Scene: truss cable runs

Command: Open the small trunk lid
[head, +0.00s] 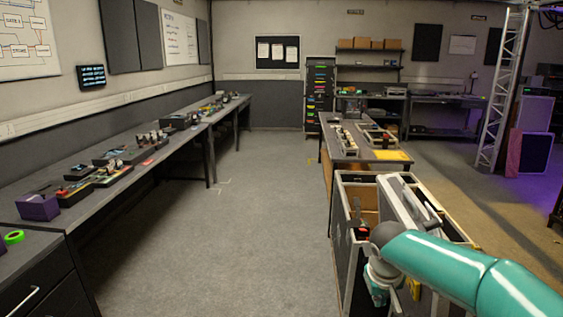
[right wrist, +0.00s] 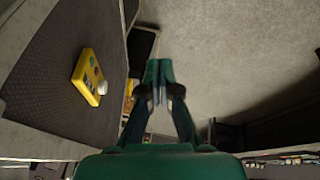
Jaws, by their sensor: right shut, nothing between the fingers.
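A trunk-like case (head: 343,262) with dark sides and pale metal edges stands at the lower right of the head view. Its top looks at least partly open, with a brown interior (head: 362,194). A pale-framed panel (head: 398,205) stands tilted over it; I cannot tell whether this is the small trunk lid. My right arm reaches over the case from the right and hides part of it. In the right wrist view my right gripper (right wrist: 158,78) is shut and empty, with the floor beyond its tips. My left gripper is not in view.
A yellow box with buttons (right wrist: 89,77) lies on a dark textured surface (right wrist: 65,55) left of the gripper. A workbench (head: 345,152) with trays stands behind the case. A long bench (head: 150,160) with devices lines the left wall. The floor (head: 250,220) between is clear.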

